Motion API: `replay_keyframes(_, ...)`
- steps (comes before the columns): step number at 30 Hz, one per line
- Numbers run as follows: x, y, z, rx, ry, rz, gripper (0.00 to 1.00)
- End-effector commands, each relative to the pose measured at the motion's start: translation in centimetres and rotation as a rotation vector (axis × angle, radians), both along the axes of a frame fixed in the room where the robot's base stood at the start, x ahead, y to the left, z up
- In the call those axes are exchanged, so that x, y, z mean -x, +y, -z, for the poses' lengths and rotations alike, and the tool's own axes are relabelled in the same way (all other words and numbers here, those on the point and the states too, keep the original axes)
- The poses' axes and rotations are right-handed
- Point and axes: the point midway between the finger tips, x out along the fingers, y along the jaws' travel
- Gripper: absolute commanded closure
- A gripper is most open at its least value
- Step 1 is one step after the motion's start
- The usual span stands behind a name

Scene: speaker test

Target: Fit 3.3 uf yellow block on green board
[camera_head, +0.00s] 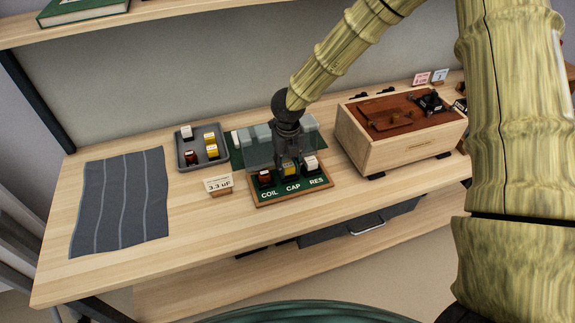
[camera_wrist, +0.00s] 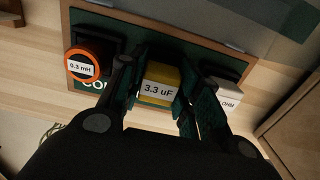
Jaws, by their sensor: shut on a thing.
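The yellow block labelled 3.3 uF (camera_wrist: 158,90) is between the two fingers of my gripper (camera_wrist: 160,72) in the wrist view. My gripper is shut on it. In the head view my gripper (camera_head: 288,160) points down at the front of the green board (camera_head: 290,190), and the yellow block (camera_head: 290,170) is at the middle place, above the word CAP. The fingers hide the block's sides, and I cannot tell whether it is fully seated. The board also shows in the wrist view (camera_wrist: 185,36).
An orange-rimmed coil block (camera_wrist: 82,68) is left of the yellow block, a white block (camera_head: 310,162) right. A grey tray (camera_head: 186,166) holds several blocks. A 3.3 uF card (camera_head: 219,184) stands front left, a wooden box (camera_head: 400,150) right. A grey mat (camera_head: 120,200) lies left.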

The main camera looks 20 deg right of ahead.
Motion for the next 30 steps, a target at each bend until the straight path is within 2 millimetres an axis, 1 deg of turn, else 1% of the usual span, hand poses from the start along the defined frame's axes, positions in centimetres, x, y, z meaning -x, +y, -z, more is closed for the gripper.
replay_keyframes(12, 0.01, 0.00, 0.46, 0.000, 0.000, 0.000, 0.87)
replay_keyframes(13, 0.00, 0.01, 0.44, 0.000, 0.000, 0.000, 0.63)
replay_keyframes(16, 0.00, 0.00, 0.44, 0.000, 0.000, 0.000, 0.45)
replay_keyframes(17, 0.00, 0.00, 0.44, 0.000, 0.000, 0.000, 0.42)
replay_keyframes(26, 0.00, 0.00, 0.39, 0.000, 0.000, 0.000, 0.42)
replay_keyframes(30, -0.07, 0.01, -0.34, -0.002, -0.002, 0.001, 0.42)
